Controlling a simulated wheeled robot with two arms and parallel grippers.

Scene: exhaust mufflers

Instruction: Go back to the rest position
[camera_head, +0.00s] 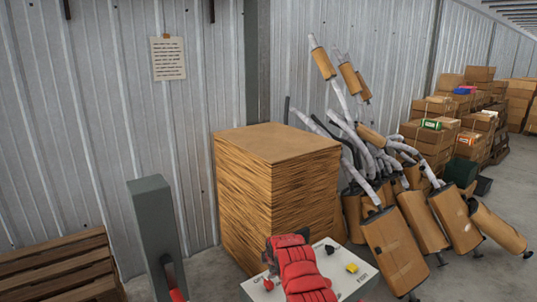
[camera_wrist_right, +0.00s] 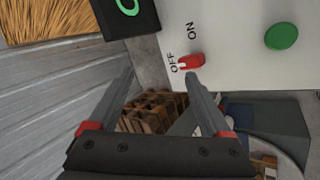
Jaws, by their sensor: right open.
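In the right wrist view my right gripper (camera_wrist_right: 160,82) is open, with its two grey fingers spread and nothing between them. A small red switch (camera_wrist_right: 190,62) on a white control panel (camera_wrist_right: 235,75) shows just past one fingertip, beside the OFF mark; I cannot tell whether they touch. In the head view a red padded arm part of mine (camera_head: 301,272) reaches over the same panel (camera_head: 345,285) and hides much of it. The fingers are not clear there. My left gripper is in neither view.
A tall cardboard stack (camera_head: 275,190) stands behind the panel. A grey post (camera_head: 157,235) with a red handle is at left, near wooden pallets (camera_head: 60,265). Wrapped mufflers (camera_head: 395,245) lean at right, with stacked boxes (camera_head: 435,135) beyond. Some floor between post and stack is clear.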

